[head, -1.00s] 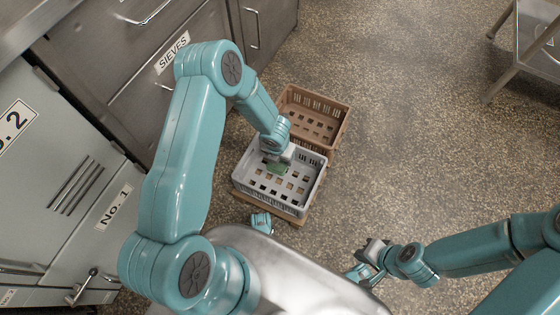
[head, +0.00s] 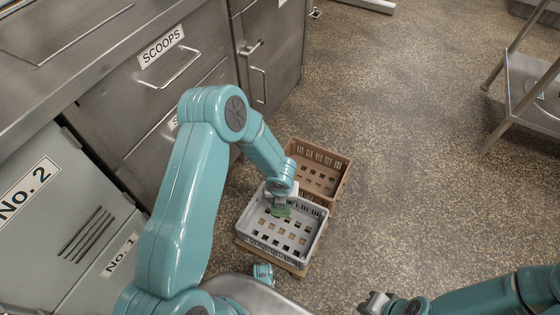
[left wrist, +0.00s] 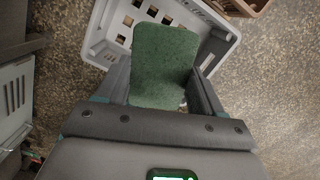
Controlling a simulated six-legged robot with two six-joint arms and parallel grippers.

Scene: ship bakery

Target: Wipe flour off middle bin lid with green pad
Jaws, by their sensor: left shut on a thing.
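The green pad (head: 281,212) is a flat, rounded rectangle. It fills the middle of the left wrist view (left wrist: 165,62), between the fingers. My left gripper (head: 279,203) is shut on the green pad and holds it over the grey crate (head: 251,257). I cannot tell how high above the crate floor it is. My right gripper (head: 376,303) is at the bottom edge of the head view, over the floor, partly cut off. Its jaws are too small and cropped to read. No bin lid and no flour show in these frames.
A brown crate (head: 325,156) stands just behind the grey crate. Steel drawers labelled SCOOPS (head: 161,46) and grey ovens labelled No. 2 (head: 28,187) and No. 1 (head: 121,254) line the left. A steel rack (head: 520,90) stands at the right. The speckled floor between is clear.

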